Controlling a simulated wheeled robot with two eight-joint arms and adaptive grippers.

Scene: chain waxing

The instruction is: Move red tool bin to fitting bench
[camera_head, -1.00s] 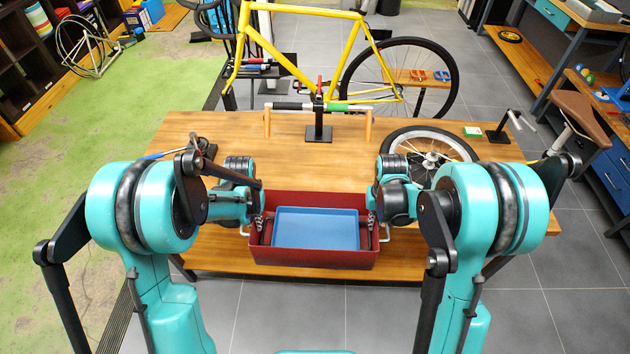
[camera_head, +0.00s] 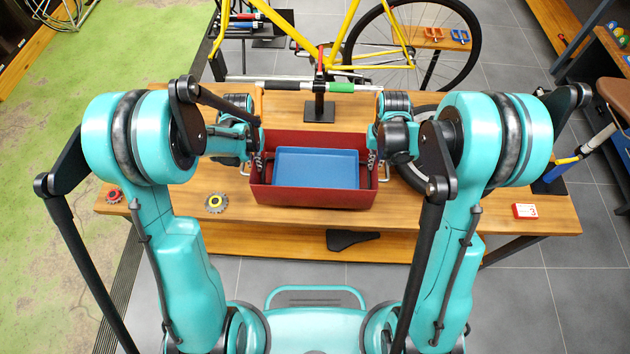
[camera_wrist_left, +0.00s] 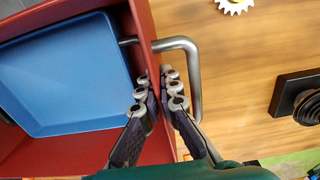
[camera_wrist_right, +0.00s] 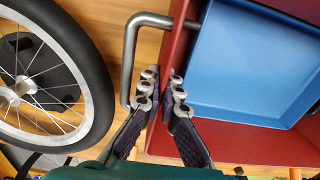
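The red tool bin (camera_head: 310,198) is over the wooden bench (camera_head: 470,205) near its front edge, with a blue tray (camera_head: 316,168) inside. I cannot tell whether its base touches the bench top. My left gripper (camera_head: 258,166) is shut on the bin's left wall; in the left wrist view its fingers (camera_wrist_left: 160,92) straddle the red wall beside a metal handle (camera_wrist_left: 190,62). My right gripper (camera_head: 373,162) is shut on the right wall; in the right wrist view its fingers (camera_wrist_right: 160,92) pinch it beside the other handle (camera_wrist_right: 129,62).
A black stand (camera_head: 319,110) with a bar is behind the bin. A spoked wheel (camera_wrist_right: 97,125) lies right of the bin. A yellow-centred gear (camera_head: 216,203), a red gear (camera_head: 114,195) and a red-white box (camera_head: 524,211) lie on the bench. A black saddle (camera_head: 352,239) is below.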

